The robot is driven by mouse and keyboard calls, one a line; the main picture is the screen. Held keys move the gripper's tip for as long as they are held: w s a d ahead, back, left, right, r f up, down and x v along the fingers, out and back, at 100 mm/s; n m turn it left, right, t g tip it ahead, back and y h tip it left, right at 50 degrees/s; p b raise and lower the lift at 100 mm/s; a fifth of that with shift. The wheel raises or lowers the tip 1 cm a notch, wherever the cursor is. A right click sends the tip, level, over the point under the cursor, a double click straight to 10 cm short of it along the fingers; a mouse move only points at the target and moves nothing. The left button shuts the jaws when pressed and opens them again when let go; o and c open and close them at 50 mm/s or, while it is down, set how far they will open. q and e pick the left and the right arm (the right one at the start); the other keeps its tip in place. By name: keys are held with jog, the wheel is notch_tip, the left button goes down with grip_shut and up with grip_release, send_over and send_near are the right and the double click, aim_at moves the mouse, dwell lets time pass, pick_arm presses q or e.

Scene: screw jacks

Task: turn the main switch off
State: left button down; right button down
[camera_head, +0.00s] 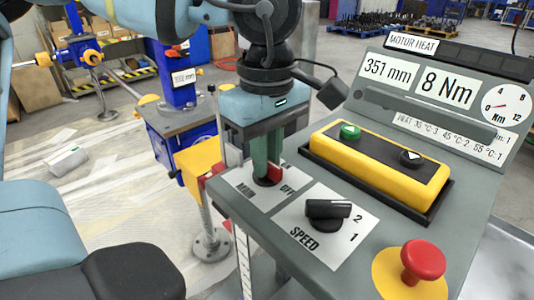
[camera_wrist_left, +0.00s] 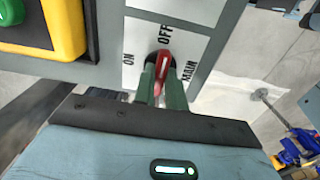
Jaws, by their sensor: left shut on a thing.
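The main switch has a red handle (camera_head: 275,173) on a black round base, on a white plate (camera_head: 243,189) marked MAIN, ON and OFF at the left end of the grey panel. My left gripper (camera_head: 266,175) reaches down with its green fingers closed around this handle, hiding part of it in the head view. In the left wrist view the red handle (camera_wrist_left: 162,70) sits between the green fingertips (camera_wrist_left: 160,90), and its far end points toward the word OFF. My right gripper is in neither view.
Beside the switch on the panel are a black SPEED knob (camera_head: 327,212), a yellow button box (camera_head: 378,163) with green and black buttons, and a red mushroom button (camera_head: 422,261). A tilted display (camera_head: 440,95) reads 351 mm and 8 Nm. A blue screw jack (camera_head: 183,130) stands behind.

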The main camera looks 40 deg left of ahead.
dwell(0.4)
pick_arm(q)
jog(key=c, duration=1.4)
grip_release()
jog(key=shift+c, duration=0.2)
notch_tip(320, 180, up, 6)
jog(key=shift+r+p, duration=0.1)
jog(key=shift+p, duration=0.25)
jog(key=shift+r, duration=0.85)
jog(key=shift+s+f, duration=0.1)
